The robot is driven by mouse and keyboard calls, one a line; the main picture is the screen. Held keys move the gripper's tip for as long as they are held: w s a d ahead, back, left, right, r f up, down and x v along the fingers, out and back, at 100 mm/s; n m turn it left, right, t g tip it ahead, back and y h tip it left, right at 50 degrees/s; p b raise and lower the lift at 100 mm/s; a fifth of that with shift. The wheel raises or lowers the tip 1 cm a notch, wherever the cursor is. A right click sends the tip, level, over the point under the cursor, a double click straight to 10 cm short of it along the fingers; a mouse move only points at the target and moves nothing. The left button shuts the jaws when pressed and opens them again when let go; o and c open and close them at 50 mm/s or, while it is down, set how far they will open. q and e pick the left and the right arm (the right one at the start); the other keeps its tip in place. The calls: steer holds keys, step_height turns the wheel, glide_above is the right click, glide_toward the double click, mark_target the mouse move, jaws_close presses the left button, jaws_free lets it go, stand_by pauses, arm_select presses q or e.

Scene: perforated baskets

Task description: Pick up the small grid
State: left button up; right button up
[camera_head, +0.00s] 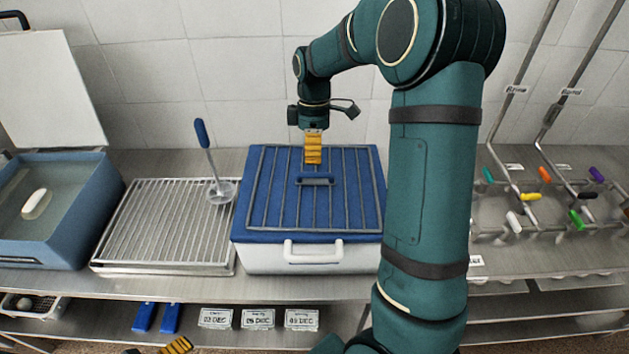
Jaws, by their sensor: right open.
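A grey wire grid (264,195) lies on the blue top of a white box in the middle of the counter. A dark handle (316,181) sits near its centre. A second metal grid (160,220), a slatted rack, lies flat to its left; I cannot tell which one counts as small. My right gripper (313,161) is open, with its yellow fingers pointing down over the far half of the middle grid, just behind the handle. It looks empty. Of my left gripper, only a yellow finger (178,346) shows at the bottom edge; its opening is hidden.
A blue basin (62,243) with water and a white object stands at the left. A blue-handled tool (206,155) stands upright on the slatted rack. A metal frame with coloured clips (540,198) is at the right. Labelled boxes (258,319) sit on the lower shelf.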

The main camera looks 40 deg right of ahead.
mark_target(316, 173)
step_height(316, 173, down, 2)
steer(key=shift+s+a+f, duration=0.1)
steer(key=shift+s+f, duration=0.2)
steer(key=shift+f, duration=0.2)
steer(key=shift+s+f, duration=0.15)
steer(key=shift+f, duration=0.95)
steer(key=shift+s+f, duration=0.15)
steer(key=shift+f, duration=0.95)
jaws_close()
